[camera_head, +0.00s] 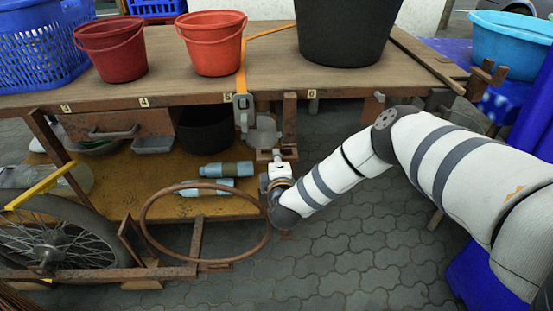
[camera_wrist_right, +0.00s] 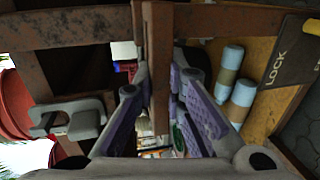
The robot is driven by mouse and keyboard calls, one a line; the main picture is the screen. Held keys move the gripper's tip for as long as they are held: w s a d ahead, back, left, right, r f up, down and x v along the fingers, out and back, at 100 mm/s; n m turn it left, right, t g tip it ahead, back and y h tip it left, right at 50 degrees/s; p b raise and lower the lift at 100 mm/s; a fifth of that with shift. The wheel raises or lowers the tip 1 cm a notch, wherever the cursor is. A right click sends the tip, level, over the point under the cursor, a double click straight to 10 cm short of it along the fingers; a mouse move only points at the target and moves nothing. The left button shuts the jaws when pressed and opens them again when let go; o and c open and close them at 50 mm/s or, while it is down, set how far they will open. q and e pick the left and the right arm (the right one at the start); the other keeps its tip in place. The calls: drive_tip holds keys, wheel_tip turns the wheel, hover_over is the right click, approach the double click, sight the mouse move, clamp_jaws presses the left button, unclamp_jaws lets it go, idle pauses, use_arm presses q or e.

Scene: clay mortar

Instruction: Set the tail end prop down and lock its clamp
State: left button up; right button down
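A narrow rusty brown bar (camera_wrist_right: 158,65), which looks like the tail end prop, runs between the fingers of my right gripper (camera_wrist_right: 160,85) in the wrist view. The fingertips flank it closely, but I cannot tell whether they touch it. In the head view my right gripper (camera_head: 278,160) is just below a rusty post (camera_head: 290,118) under the table's front edge. A grey clamp (camera_head: 243,112) hangs at this edge, left of the post; the wrist view shows a grey clamp (camera_wrist_right: 76,120) too. A dark plate marked LOCK (camera_wrist_right: 277,65) is at the wrist view's right. My left gripper is out of view.
Bottles (camera_head: 227,169) lie on the lower shelf. A rusty ring (camera_head: 148,235) and a spoked wheel (camera_head: 50,245) are at left. Paving is open front right.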

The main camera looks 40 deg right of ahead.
wheel_tip(320, 180, down, 4)
drive_tip(key=shift+r, duration=0.2)
idle(0.3)
drive_tip(key=c, duration=1.6)
unclamp_jaws()
drive_tip(key=shift+r, duration=0.1)
drive_tip(key=shift+c, duration=0.2)
drive_tip(key=v, duration=1.2)
